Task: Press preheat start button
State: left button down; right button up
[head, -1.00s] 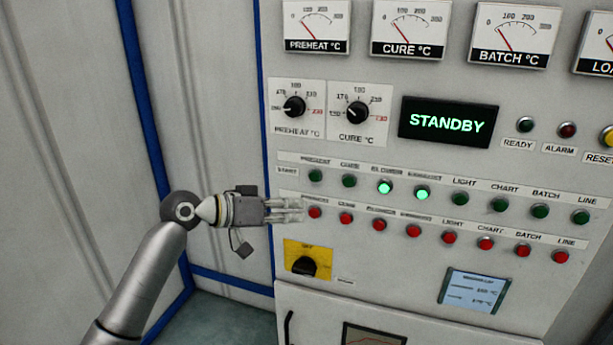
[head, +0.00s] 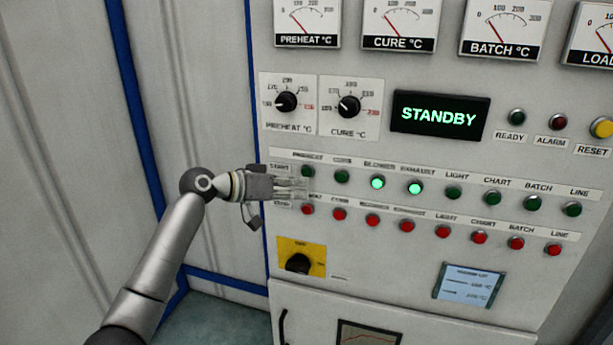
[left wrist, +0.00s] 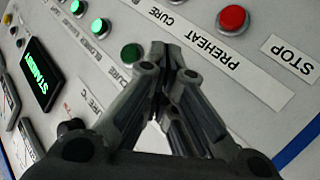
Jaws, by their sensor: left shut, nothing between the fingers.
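The preheat start button (head: 307,171) is the leftmost green button in the upper START row, and it is unlit. My left gripper (head: 304,188) is shut and empty. In the head view its fingertips lie just below this button, over the label strip between the green and red rows. I cannot tell whether they touch the panel. In the left wrist view the shut fingers (left wrist: 168,70) cover the place of the preheat start button, so it is hidden there. The green cure button (left wrist: 131,53) shows beside the fingers. My right gripper is not in view.
The red preheat stop button (head: 307,209) sits close below the fingertips. The blower (head: 377,183) and exhaust (head: 415,188) buttons are lit green. The display (head: 439,117) reads STANDBY. A yellow-plated rotary switch (head: 300,262) is lower on the panel.

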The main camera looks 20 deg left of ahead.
pick_arm(q)
jog(key=shift+w, duration=0.6)
dwell(1.1)
jog(key=shift+w, duration=0.4)
jog(key=shift+w+b, duration=0.3)
jog(key=shift+w, duration=0.15)
dwell(0.5)
jog(key=shift+s, duration=0.9)
